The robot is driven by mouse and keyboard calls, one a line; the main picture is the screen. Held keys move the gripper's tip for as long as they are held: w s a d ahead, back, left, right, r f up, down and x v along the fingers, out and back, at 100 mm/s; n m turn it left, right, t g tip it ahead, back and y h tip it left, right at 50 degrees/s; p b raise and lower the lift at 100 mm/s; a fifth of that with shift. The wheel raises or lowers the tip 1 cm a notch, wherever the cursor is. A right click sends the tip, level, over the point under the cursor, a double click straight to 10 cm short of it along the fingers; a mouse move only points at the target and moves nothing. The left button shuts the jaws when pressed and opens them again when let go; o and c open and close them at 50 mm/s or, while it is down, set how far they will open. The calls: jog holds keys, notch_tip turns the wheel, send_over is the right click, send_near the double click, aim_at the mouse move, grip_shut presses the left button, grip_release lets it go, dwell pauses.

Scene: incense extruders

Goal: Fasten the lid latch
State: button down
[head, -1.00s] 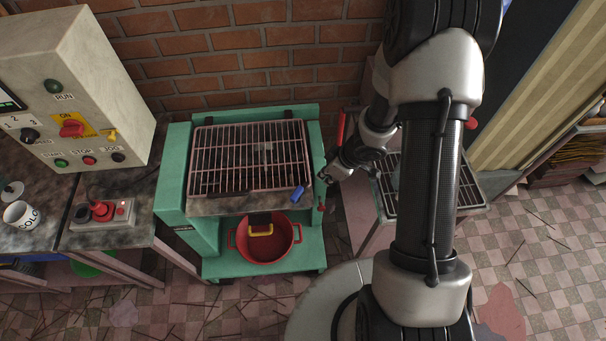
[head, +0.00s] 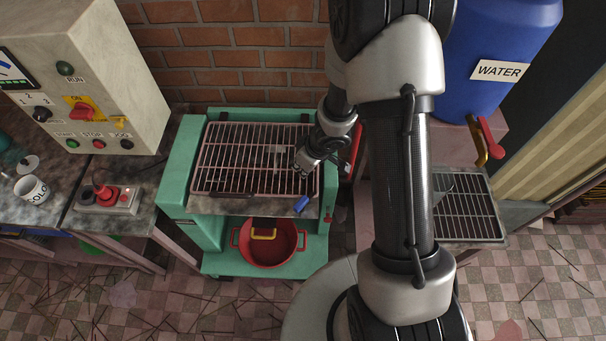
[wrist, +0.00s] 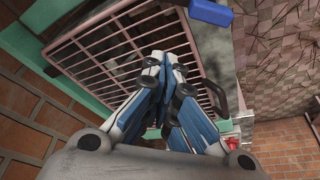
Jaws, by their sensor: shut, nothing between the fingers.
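The barred lid (head: 240,160) lies closed over the green machine, and its pinkish bars also fill the upper left of the wrist view (wrist: 95,50). A small blue grip (head: 301,204), which looks like the latch handle, sits at the lid's front right corner. It also shows at the top of the wrist view (wrist: 210,12). My gripper (head: 300,172) is over the right part of the lid, behind the blue grip and apart from it. In the wrist view its fingers (wrist: 165,65) are together and empty. Whether the latch is engaged cannot be seen.
A red pot (head: 270,243) stands on the shelf below. A control box (head: 85,85) and a red switch unit (head: 107,199) are at the left. A blue water barrel (head: 495,50) and a grated stand (head: 465,207) are at the right. A brick wall (head: 230,60) is behind.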

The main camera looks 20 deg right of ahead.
aim_at(301, 189)
jog(key=b+x, duration=0.6)
jog(key=x, duration=0.3)
jog(key=shift+f, duration=0.3)
jog(key=shift+s+d+f+b, duration=0.2)
jog(key=shift+s+d+b, duration=0.05)
jog(key=shift+b, duration=0.45)
jog(key=shift+s+d+r+b, duration=0.15)
jog(key=shift+s+d+b, duration=0.25)
jog(key=shift+s, duration=0.25)
jog(key=shift+s+d+r+b, duration=0.2)
jog(key=shift+s+d+b, duration=0.25)
jog(key=shift+s, duration=0.25)
